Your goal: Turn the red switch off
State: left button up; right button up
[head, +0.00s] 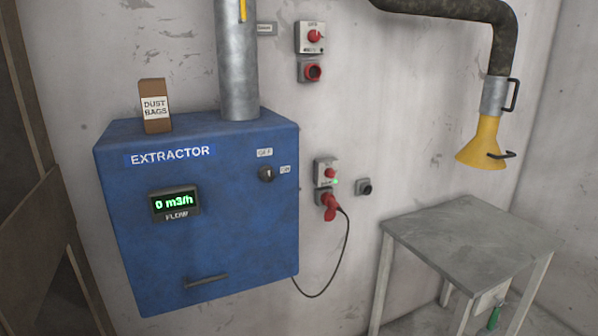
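Two wall boxes carry red switches. The upper switch (315,36) is a red rotary knob on a grey plate with small labels, above a red socket (312,72) with nothing plugged in. The lower switch (330,172) is a smaller red knob on a grey box right of the blue extractor, with a lit green lamp (334,182) beside it. A red plug (329,207) sits in the socket below that box. The exact knob positions are too small to tell. Neither of my grippers is in view.
The blue extractor (210,240) has a black knob (267,174) with OFF and ON labels and a display (175,203) reading 0 m3/h. A black cable (343,255) hangs from the plug. A grey table (460,240) and yellow hood (482,143) are at right.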

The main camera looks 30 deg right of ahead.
aim_at(330, 173)
jog(key=z, duration=1.2)
jog(key=i+l, duration=0.5)
jog(key=i, duration=0.25)
